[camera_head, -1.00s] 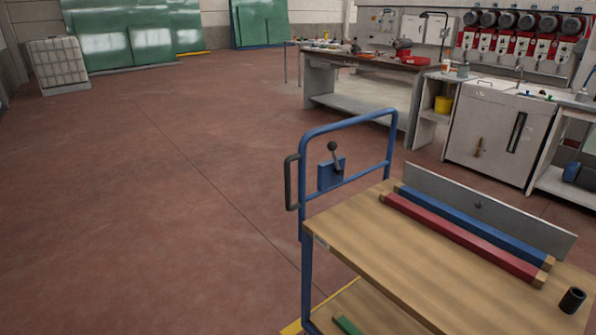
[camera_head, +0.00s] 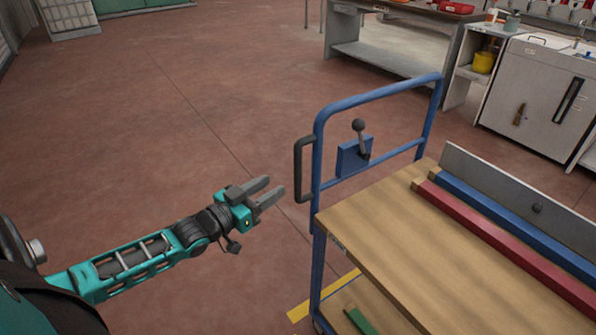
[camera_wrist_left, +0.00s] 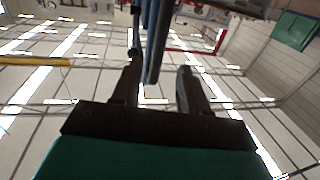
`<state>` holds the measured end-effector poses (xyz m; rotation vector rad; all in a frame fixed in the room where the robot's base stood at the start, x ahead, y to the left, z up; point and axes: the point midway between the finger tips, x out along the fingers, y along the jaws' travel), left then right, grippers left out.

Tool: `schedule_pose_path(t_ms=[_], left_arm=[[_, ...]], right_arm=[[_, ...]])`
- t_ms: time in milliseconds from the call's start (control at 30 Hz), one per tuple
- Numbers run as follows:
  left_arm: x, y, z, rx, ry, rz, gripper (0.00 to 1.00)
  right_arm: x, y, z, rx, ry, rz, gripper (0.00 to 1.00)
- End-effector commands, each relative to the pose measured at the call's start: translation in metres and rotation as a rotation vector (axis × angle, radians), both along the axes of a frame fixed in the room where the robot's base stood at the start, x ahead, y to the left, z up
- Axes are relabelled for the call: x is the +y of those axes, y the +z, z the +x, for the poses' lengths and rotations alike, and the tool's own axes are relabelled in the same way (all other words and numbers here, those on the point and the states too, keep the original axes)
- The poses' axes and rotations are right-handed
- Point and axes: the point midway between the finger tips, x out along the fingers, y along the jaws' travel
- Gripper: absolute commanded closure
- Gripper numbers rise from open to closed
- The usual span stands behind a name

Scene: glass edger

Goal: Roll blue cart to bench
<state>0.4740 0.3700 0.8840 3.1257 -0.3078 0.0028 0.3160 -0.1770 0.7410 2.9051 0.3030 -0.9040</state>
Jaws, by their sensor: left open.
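The blue cart (camera_head: 319,262) stands at the right in the head view, with a wooden top and a blue tubular frame at its near-left end. A dark side handle (camera_head: 298,170) is fixed to the frame's left post. A lever with a round knob (camera_head: 359,127) sits on a blue plate on the frame. My left gripper (camera_head: 275,192) is open and empty, a little left of the dark handle and apart from it. In the left wrist view its two fingers (camera_wrist_left: 160,80) are spread. The bench (camera_head: 400,58) is at the back. My right gripper is not in view.
Red (camera_head: 500,245) and blue (camera_head: 520,225) bars lie on the cart top beside a grey upright plate (camera_head: 475,175). A green piece (camera_head: 360,321) lies on the lower shelf. A white cabinet (camera_head: 535,95) stands at the back right. The red floor at left and middle is clear.

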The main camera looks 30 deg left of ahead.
Motion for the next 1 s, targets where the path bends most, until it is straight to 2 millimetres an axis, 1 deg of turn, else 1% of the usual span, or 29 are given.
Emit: schedule_pose_path(t_ms=[33, 100, 500, 700, 1000], left_arm=[[-0.001, 0.000, 0.009, -0.002, 0.001, 0.000, 0.56], [-0.004, 0.000, 0.020, -0.003, 0.001, 0.000, 0.56], [-0.015, -0.001, 0.077, 0.000, 0.001, 0.002, 0.56], [-0.019, -0.001, 0.093, 0.001, 0.000, 0.002, 0.56], [-0.020, -0.001, 0.097, 0.003, 0.000, 0.002, 0.56]], right_arm=[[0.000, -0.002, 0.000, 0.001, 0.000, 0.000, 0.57], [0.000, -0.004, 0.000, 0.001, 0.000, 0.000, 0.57], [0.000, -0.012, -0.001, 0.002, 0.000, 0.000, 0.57], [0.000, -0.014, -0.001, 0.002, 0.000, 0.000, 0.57], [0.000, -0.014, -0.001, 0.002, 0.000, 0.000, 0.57]])
